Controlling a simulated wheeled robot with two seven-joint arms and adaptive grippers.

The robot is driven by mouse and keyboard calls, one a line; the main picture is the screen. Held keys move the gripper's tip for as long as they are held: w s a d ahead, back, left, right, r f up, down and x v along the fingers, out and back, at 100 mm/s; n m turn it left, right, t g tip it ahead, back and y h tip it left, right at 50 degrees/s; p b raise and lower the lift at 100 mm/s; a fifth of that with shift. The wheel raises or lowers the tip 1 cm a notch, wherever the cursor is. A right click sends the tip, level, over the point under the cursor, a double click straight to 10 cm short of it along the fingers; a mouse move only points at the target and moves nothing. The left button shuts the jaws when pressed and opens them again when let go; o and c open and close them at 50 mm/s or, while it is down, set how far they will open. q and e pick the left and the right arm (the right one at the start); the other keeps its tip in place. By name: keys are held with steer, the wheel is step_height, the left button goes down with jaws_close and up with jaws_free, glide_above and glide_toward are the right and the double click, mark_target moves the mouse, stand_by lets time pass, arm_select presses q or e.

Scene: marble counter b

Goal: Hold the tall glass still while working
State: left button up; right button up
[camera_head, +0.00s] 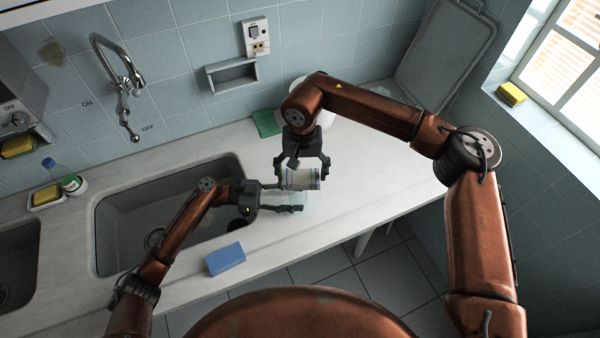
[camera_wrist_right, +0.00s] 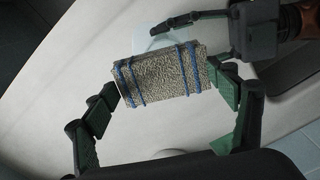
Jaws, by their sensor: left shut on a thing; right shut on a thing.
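The tall glass (camera_head: 292,199) is clear and hard to make out, low over the counter to the right of the sink. My left gripper (camera_head: 289,198) is shut on it from the left. In the right wrist view, a pale part of the glass (camera_wrist_right: 150,44) shows beyond a beige, rough-textured block with blue bands (camera_wrist_right: 160,78). My right gripper (camera_wrist_right: 167,88) is shut on this block, one finger at each end. In the head view the block (camera_head: 301,179) is right above the glass and hides part of it. I cannot tell whether they touch.
A blue sponge (camera_head: 225,259) lies on the counter's front edge. The sink (camera_head: 125,222) is on the left, under the tap (camera_head: 122,75). A green cloth or pad (camera_head: 266,123) and a white bowl (camera_head: 298,86) are at the back. The counter (camera_head: 390,185) is clear on the right.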

stand_by(0.3)
steer(key=shift+r, duration=8.35)
arm_select(q)
steer(key=o, duration=0.9)
steer(key=shift+o, duration=0.2)
arm_select(e)
steer(key=d, duration=0.5)
arm_select(q)
steer(key=shift+a, duration=0.1)
steer(key=a, duration=0.4)
steer(key=a+r, duration=0.1)
steer(key=a, duration=0.6)
steer(key=shift+a+r, duration=0.15)
steer(key=shift+a, duration=0.25)
